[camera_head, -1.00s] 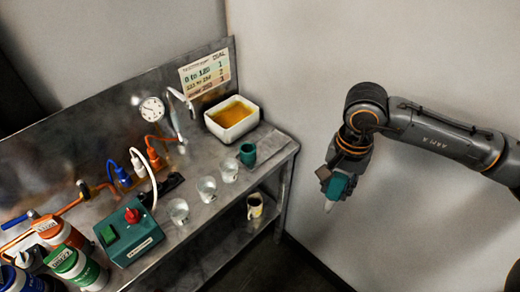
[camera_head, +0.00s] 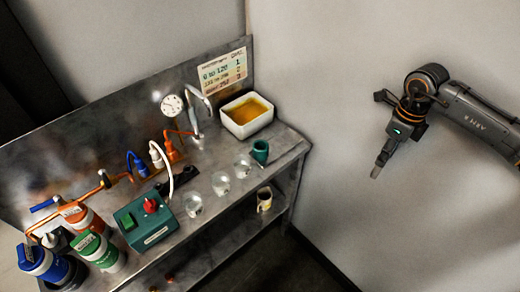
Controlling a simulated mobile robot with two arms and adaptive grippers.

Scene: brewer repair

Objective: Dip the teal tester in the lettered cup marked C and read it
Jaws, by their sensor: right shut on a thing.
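My right gripper (camera_head: 385,155) is in the air right of the bench, pointing down and left. It is shut on the teal tester, whose body is mostly hidden from this angle; a pale tip shows below the fingers. Three clear cups stand in a row on the bench: a near one (camera_head: 194,205), a middle one (camera_head: 221,183) and a far one (camera_head: 243,168). Their letters are too small to read, so I cannot tell which is C. A teal holder (camera_head: 260,152) stands past the far cup. My left gripper is not in view.
A white basin of amber liquid (camera_head: 246,117) sits at the back right under a printed card (camera_head: 222,70). A green box with a red knob (camera_head: 146,220) and several canisters stand at left. A mug (camera_head: 264,199) is on the lower shelf. Space between gripper and bench is clear.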

